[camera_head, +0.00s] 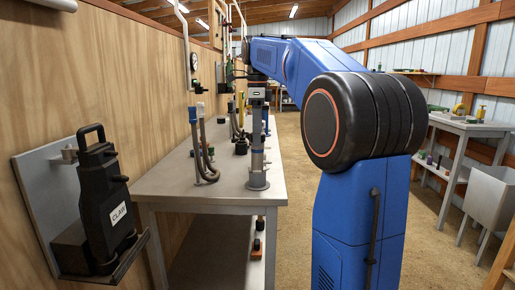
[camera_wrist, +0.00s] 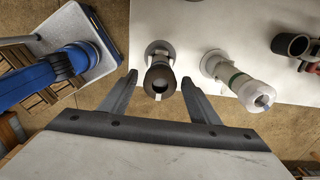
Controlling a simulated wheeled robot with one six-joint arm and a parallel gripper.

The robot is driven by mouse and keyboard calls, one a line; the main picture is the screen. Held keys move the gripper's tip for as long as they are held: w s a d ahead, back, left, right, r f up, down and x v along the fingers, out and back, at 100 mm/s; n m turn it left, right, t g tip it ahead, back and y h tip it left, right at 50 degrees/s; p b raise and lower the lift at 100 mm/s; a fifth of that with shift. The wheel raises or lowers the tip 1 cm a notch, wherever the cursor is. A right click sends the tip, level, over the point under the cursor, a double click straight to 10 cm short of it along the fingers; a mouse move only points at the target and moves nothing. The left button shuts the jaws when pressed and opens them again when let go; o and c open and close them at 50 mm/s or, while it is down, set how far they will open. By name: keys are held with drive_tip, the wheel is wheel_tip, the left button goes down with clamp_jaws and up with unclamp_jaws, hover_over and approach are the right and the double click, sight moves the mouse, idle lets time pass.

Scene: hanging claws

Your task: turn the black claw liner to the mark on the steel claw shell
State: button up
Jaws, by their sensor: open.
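My gripper (camera_wrist: 159,76) is open in the wrist view, with one finger on each side of an upright claw. That claw has a pale steel shell (camera_wrist: 157,60) and a dark ring-shaped end, which looks like the black liner (camera_wrist: 160,83). I see gaps between the fingers and the claw, so nothing is gripped. In the head view a tall steel claw (camera_head: 258,168) stands on a round foot near the bench's right edge, below the end of my arm. I cannot make out the mark in either view.
A white claw (camera_wrist: 245,85) with a green band stands to the right in the wrist view, near a dark cup (camera_wrist: 291,44). The bench (camera_head: 205,175) also holds hoses (camera_head: 208,150). A black case (camera_head: 103,200) labelled CLAW sits on a wall bracket. Open floor lies right of the bench.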

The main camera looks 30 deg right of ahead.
drive_tip(key=shift+r, duration=1.2)
